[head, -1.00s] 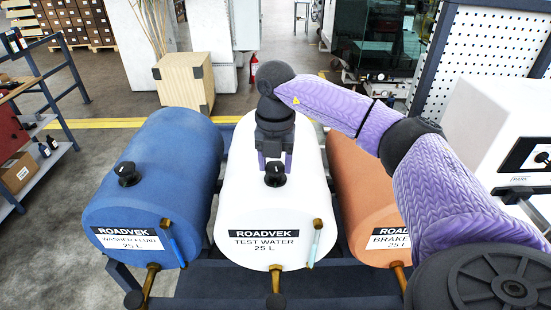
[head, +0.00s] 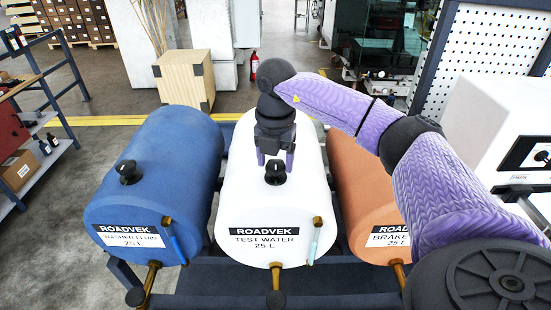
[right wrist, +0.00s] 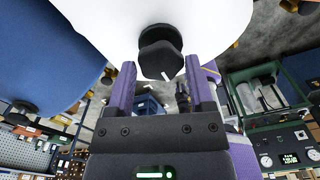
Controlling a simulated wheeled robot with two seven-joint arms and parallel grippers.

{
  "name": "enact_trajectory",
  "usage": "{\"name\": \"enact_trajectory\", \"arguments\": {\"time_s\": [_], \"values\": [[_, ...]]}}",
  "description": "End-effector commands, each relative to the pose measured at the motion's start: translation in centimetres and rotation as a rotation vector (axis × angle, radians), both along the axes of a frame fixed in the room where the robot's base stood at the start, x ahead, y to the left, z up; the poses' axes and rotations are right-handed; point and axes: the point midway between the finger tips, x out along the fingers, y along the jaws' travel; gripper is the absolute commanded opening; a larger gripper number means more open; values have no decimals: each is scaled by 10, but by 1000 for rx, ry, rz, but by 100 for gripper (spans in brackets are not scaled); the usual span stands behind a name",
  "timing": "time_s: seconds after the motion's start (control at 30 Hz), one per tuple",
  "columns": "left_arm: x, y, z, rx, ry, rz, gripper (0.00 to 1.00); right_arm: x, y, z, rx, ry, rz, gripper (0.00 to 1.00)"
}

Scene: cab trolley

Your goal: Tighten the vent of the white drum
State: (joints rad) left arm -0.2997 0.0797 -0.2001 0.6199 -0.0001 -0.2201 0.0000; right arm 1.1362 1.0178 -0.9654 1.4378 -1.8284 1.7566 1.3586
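The white drum (head: 250,205), labelled ROADVEK TEST WATER 25 L, lies in the middle of three drums. Its vent (head: 275,173), a black knob, sits on top toward the front. My right gripper (head: 275,162) is over the drum, just behind the vent in the head view. In the right wrist view the fingers (right wrist: 158,87) are open and apart. The vent knob (right wrist: 160,56) with a white mark shows beyond the fingertips, roughly centred between them. I see no finger closed on it. My left gripper is not in view.
A blue drum (head: 150,185) with its own black vent (head: 127,172) is on the left. An orange drum (head: 355,190) is on the right, partly behind my right arm. A white box-shaped unit (head: 495,125) stands at the far right. Brass pipes (head: 277,277) hang at the front.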

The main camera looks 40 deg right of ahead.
Motion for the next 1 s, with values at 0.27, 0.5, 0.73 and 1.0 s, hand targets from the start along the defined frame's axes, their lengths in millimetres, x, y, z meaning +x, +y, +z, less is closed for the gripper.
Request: {"name": "enact_trajectory", "arguments": {"time_s": [0.27, 0.5, 0.73, 1.0], "values": [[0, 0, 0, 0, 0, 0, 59, -1, 0, -1, 0, 4, 2, 93], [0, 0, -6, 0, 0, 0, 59, 0, 0, 15, 0, 0, 2, 93], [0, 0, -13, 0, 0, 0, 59, 0, 0, 68, 1, -1, 2, 93], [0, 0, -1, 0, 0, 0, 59, 0, 0, 99, 0, 4, 1, 93]]}}
